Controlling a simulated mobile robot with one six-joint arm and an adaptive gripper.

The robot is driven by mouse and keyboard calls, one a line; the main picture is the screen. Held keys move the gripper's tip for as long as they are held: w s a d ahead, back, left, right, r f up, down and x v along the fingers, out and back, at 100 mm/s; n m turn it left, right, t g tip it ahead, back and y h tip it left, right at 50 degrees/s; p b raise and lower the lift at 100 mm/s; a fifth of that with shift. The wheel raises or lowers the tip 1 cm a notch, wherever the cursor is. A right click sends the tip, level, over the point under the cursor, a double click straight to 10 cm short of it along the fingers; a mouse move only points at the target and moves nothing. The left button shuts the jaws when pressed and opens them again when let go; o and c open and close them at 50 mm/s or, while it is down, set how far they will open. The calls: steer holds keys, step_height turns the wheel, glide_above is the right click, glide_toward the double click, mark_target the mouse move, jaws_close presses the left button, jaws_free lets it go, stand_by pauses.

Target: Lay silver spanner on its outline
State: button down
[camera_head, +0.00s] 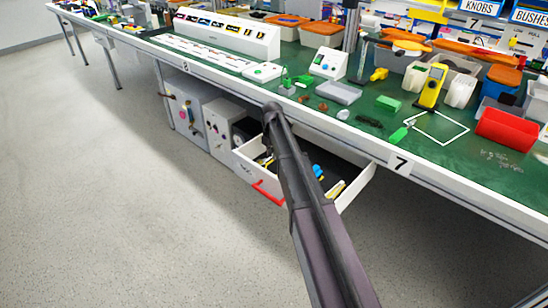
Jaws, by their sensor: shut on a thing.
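I cannot make out the silver spanner in this view. My own dark arm crosses from the bottom up to the bench edge and covers the middle of the open drawer (258,180). My gripper does not show clearly; the arm hides it, and whatever it holds is hidden too. The drawer has a dark floor and holds several tools, among them blue (317,171) and yellow (335,189) pieces. I cannot make out a spanner-shaped outline. A white rectangular outline (467,129) is drawn on the green bench top at the right.
The long green workbench (500,170) has a white front edge. Grey cabinets (186,105) stand beneath. The floor in front is clear.

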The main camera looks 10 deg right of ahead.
steer(key=shift+f, duration=0.25)
steer(key=c, duration=0.6)
jaws_free()
steer(key=shift+r, duration=0.15)
step_height(320, 180, up, 12)
steer(key=p, duration=1.2)
steer(key=shift+r, duration=0.1)
stand_by(0.4)
